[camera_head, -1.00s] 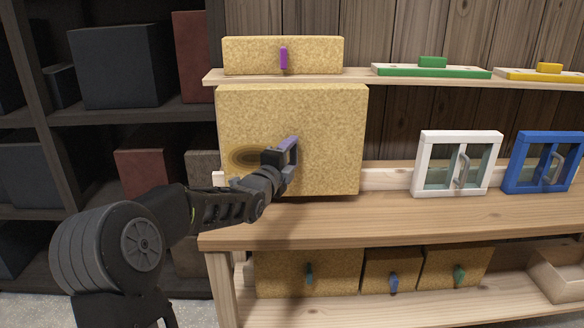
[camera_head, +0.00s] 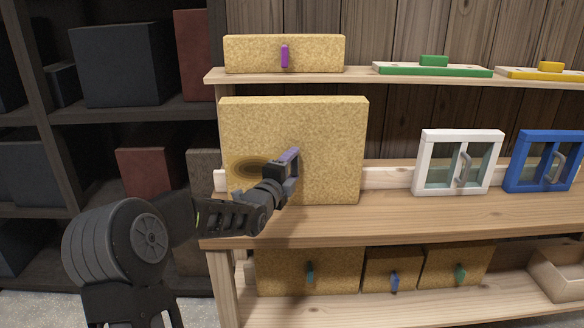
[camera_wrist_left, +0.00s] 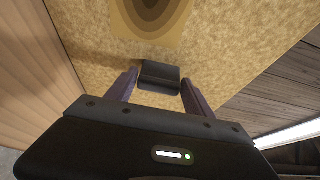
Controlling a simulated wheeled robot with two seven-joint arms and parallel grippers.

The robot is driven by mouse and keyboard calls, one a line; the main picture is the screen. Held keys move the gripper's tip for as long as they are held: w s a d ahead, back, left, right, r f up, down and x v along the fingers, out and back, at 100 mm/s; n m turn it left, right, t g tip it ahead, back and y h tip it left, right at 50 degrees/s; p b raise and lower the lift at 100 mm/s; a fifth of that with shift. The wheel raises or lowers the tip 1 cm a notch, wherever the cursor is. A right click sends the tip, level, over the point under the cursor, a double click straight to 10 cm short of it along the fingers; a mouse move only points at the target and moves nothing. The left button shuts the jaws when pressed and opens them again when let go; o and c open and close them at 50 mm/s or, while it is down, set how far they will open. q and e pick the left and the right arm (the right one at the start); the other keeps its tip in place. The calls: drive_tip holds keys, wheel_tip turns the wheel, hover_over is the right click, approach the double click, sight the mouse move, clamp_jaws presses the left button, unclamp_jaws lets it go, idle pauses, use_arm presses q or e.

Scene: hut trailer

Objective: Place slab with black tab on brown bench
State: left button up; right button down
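The large tan cork slab (camera_head: 325,135) stands upright at the left end of the brown wooden bench (camera_head: 430,215). Its lower edge is at the bench top; I cannot tell whether it touches. A dark oval pattern marks its face. Its black tab (camera_wrist_left: 160,70) shows in the left wrist view between my fingertips; in the head view the gripper hides it. My right gripper is out of view.
A shelf above holds a smaller cork slab with a purple tab (camera_head: 284,56) and green (camera_head: 432,68) and yellow (camera_head: 548,71) pieces. White (camera_head: 458,162) and blue (camera_head: 545,162) window frames stand to the right. Bare bench lies between slab and white frame.

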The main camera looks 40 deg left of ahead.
use_arm(q)
drive_tip(key=o, duration=0.3)
drive_tip(key=shift+o, duration=0.2)
drive_tip(key=shift+s+r, duration=0.1)
drive_tip(key=shift+r, duration=0.1)
drive_tip(key=b+v, duration=0.2)
drive_tip(key=v, duration=0.9)
drive_tip(key=shift+s, duration=0.4)
drive_tip(key=shift+d+f, duration=0.1)
drive_tip(key=shift+d, duration=0.05)
